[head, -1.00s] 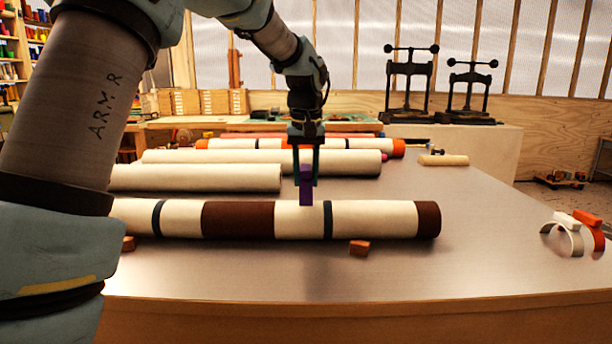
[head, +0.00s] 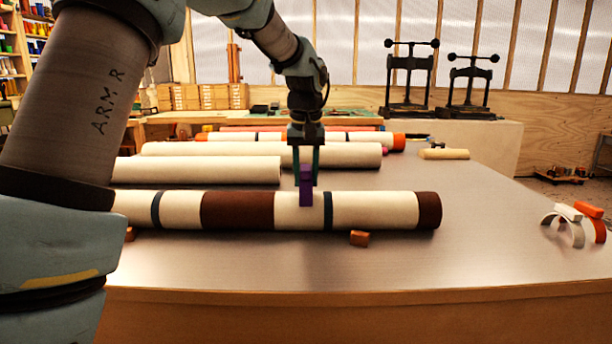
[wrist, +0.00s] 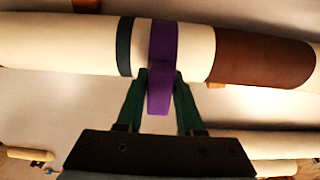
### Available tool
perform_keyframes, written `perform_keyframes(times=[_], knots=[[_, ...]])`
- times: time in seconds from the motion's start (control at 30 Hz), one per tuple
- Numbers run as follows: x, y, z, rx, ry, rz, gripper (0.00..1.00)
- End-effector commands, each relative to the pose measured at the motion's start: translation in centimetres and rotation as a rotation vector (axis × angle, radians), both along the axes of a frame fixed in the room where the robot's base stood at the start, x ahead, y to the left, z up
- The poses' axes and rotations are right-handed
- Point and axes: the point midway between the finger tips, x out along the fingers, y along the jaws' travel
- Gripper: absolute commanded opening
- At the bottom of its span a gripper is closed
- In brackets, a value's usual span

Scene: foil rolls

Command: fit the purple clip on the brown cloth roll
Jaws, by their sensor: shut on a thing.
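The brown cloth roll (head: 238,211) lies across the front of the table, cream with brown and dark blue bands; it also shows in the wrist view (wrist: 262,58). My gripper (head: 305,180) is above it, shut on the purple clip (head: 306,194). In the wrist view, the green fingers of my gripper (wrist: 160,90) pinch the clip's grip. The clip (wrist: 162,45) lines up across the cream part between a blue band and the wide brown band. It overlaps the roll's upper part; I cannot tell whether it touches, and its far side is hidden.
Plain cream rolls (head: 260,155) lie behind. Small wooden blocks (head: 359,238) sit in front of the roll. White and orange clips (head: 574,224) stand at the table's right edge. Black presses (head: 409,80) stand at the back.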

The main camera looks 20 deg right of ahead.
Motion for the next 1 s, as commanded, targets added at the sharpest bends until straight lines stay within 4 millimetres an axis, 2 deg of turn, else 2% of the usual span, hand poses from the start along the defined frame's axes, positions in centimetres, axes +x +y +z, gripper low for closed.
perform_keyframes(times=[0.27,1.0], knots=[[0.0,0.0,-0.2,0.000,0.000,0.000,0.00],[0.0,0.0,-2.5,0.002,0.002,0.000,0.00]])
